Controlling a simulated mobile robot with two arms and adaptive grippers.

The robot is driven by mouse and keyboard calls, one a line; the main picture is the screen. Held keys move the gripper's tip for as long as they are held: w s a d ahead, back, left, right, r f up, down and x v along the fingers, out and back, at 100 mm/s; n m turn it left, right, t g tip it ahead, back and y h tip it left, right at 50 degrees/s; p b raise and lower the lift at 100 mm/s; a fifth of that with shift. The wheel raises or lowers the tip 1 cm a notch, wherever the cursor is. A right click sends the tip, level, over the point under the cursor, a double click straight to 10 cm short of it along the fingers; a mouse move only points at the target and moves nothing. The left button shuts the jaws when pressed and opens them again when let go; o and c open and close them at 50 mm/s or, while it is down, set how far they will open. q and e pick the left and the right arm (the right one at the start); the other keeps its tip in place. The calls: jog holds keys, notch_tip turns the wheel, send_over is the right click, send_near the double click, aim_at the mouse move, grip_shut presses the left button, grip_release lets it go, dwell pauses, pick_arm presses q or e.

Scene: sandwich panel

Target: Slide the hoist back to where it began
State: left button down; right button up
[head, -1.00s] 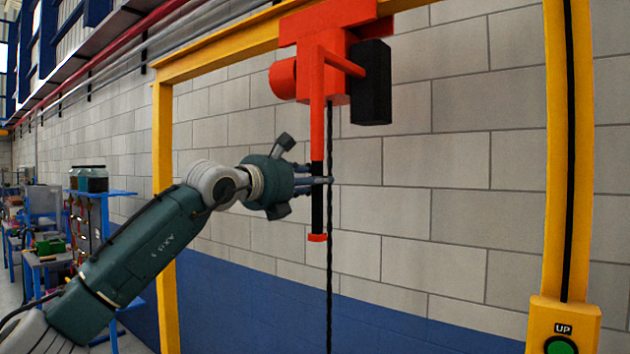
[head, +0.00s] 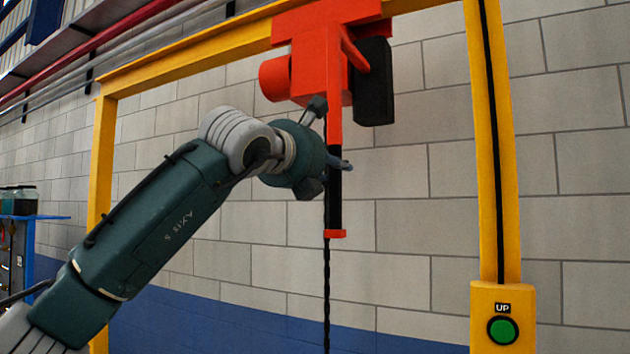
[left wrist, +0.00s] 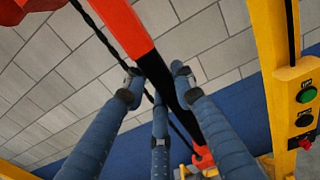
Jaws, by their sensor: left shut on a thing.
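The orange hoist (head: 318,68) hangs under the yellow overhead beam (head: 190,54), nearer the right post than the left one. A vertical orange handle with a black grip (head: 335,208) and an orange end cap hangs from it. My left gripper (head: 338,166) is shut on the upper part of the black grip. In the left wrist view, the blue-grey fingers (left wrist: 160,82) close around the black grip (left wrist: 180,100) below the orange bar (left wrist: 118,25). A dark chain (head: 326,285) hangs behind the handle. My right gripper is not in view.
The right yellow post (head: 488,150) carries a control box (head: 483,335) with a green UP button (head: 502,330). The left wrist view shows further buttons below it, one red (left wrist: 305,143). The left post (head: 102,150) stands behind my arm. A block wall (head: 420,220) lies behind the frame.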

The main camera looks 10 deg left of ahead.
pick_arm(q)
jog(key=shift+d, duration=0.2)
jog(key=c, duration=1.5)
grip_release()
jog(key=shift+o, duration=0.6)
jog(key=shift+s+d, duration=0.1)
jog(key=shift+d, duration=0.05)
jog(key=v, duration=1.2)
